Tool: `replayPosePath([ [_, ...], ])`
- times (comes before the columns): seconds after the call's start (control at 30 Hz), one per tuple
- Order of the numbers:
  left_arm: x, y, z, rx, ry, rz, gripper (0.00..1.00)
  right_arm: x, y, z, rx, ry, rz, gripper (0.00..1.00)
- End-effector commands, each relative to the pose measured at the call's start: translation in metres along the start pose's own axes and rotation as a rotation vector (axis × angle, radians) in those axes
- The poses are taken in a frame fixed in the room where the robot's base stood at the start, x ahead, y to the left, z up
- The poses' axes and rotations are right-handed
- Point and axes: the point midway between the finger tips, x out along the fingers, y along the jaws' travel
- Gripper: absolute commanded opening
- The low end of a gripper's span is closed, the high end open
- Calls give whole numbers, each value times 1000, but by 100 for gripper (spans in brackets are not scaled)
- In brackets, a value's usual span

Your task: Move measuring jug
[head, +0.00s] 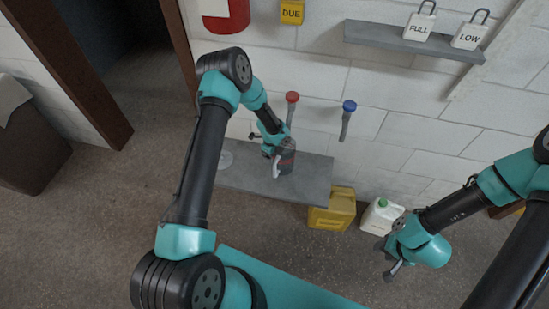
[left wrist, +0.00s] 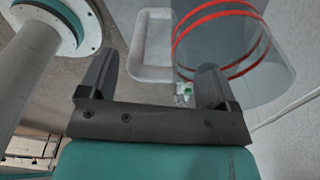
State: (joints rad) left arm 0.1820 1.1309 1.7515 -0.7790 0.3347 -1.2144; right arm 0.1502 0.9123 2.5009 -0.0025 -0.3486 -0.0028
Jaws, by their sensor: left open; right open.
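The measuring jug (head: 288,159) stands on the grey bench (head: 235,182) in the head view, partly covered by my left gripper. In the left wrist view the jug (left wrist: 245,45) is see-through grey with red bands, at the upper right. A pale rounded loop, apparently its handle (left wrist: 152,74), shows beyond the gap between the fingers. My left gripper (head: 272,160) is open at the jug's left side; its fingers also show in the left wrist view (left wrist: 153,85). I cannot tell whether they touch the jug. My right gripper (head: 391,272) is open and empty, low at the right.
A yellow can (head: 332,210) and a white jug with a green cap (head: 381,215) stand right of the bench. A red-topped item (head: 292,98) and a blue-topped item (head: 348,108) are by the wall. A shelf (head: 385,40) holds tags.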

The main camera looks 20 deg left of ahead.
Motion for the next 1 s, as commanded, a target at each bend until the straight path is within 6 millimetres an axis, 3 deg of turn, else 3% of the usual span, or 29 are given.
replayPosePath([
  [0.2, 19, 0, 0, -1, 0, 0, 84, 0, 0, 0, 0, 0, 0, 43],
  [0.53, 21, 0, 0, 0, 0, -1, 84, 0, 0, 0, 0, 0, 0, 43],
  [1.0, 21, 0, 0, 0, 0, -1, 39, 0, 0, 0, 0, 0, 0, 43],
])
